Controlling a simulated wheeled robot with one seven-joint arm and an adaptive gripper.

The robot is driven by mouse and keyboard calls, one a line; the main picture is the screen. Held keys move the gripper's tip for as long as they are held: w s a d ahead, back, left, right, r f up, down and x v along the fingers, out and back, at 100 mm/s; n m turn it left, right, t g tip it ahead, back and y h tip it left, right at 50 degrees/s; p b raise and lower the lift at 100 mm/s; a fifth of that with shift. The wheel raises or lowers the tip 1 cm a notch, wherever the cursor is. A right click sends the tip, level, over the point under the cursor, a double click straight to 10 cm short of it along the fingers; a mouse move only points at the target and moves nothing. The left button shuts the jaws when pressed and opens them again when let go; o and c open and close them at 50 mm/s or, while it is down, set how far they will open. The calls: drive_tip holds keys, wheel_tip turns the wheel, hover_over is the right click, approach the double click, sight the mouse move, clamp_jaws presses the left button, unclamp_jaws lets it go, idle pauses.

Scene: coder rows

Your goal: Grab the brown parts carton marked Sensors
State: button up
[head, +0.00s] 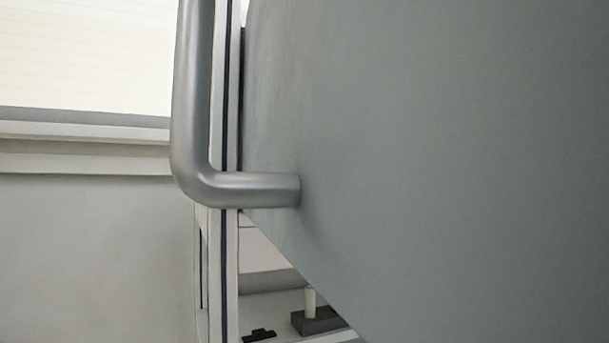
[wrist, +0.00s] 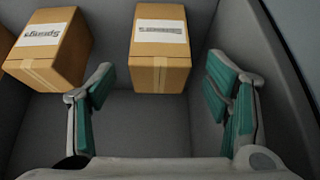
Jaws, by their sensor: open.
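In the wrist view, a brown carton (wrist: 160,70) with a white label stands in a grey compartment, ahead of my gripper. Its label print is too blurred to read. A second brown carton (wrist: 57,50) with a white label stands to its left, turned slightly. No carton or gripper shows in the head view.
Part of another brown carton (wrist: 5,45) shows at the left edge of the wrist view. The compartment has bare grey floor (wrist: 130,125) and a grey right wall. In the head view a large grey panel (head: 440,140) and a metal bar handle (head: 190,100) block most of the scene.

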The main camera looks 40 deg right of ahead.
drive_tip(key=shift+w+x, duration=0.2)
drive_tip(key=shift+x, duration=3.1)
drive_tip(key=shift+r, duration=0.1)
drive_tip(key=c, duration=1.4)
drive_tip(key=shift+o, duration=0.2)
drive_tip(key=shift+s+r, duration=0.1)
